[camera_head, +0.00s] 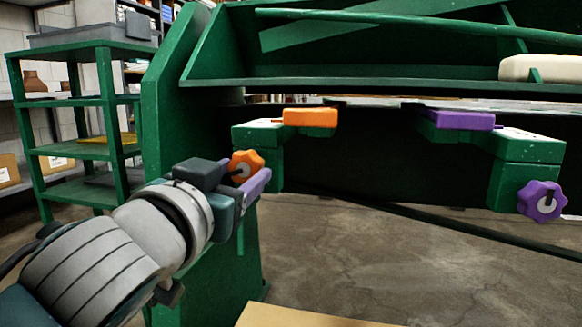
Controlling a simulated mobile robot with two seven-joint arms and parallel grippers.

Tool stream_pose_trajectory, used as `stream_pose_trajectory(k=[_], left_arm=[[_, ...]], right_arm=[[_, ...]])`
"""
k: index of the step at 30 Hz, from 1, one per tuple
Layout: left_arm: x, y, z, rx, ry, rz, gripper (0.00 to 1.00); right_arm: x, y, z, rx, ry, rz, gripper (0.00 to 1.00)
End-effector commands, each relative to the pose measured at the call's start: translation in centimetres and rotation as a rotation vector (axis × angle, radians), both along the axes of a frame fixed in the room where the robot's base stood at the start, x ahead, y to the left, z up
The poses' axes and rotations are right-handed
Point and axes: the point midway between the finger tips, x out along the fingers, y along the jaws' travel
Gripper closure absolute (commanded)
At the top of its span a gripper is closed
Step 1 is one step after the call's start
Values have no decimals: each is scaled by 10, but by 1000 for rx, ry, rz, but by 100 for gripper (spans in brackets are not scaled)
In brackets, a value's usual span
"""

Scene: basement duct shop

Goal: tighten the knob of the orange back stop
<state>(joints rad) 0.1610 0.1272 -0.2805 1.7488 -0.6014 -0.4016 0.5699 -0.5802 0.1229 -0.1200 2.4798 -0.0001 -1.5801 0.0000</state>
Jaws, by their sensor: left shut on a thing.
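The orange back stop (310,117) is an orange block on a green bracket on the left of the green machine. Its orange lobed knob (246,164) faces me below and left of the block. My left gripper (240,175) comes in from the left and is shut on the orange knob, with its fingers partly hiding the knob's edges. A purple back stop (464,120) sits on a matching bracket to the right, with a purple lobed knob (541,201) below it. My right gripper is not in view.
The green machine frame (172,130) stands close beside my left arm. A green shelf rack (108,120) stands at the left. A tan surface (300,316) shows at the bottom. Concrete floor (370,265) is open below the machine.

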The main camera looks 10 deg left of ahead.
Motion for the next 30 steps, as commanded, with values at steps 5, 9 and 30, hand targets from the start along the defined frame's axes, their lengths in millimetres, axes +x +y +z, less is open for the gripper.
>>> stream_pose_trajectory(k=[5, 9, 30], left_arm=[[0, 0, 2, 152, -3, -1, 98], [0, 1, 2, 286, -8, -1, 98], [0, 2, 2, 954, -31, 0, 98]], right_arm=[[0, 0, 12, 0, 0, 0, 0], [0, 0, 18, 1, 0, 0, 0], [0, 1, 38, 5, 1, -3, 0]])
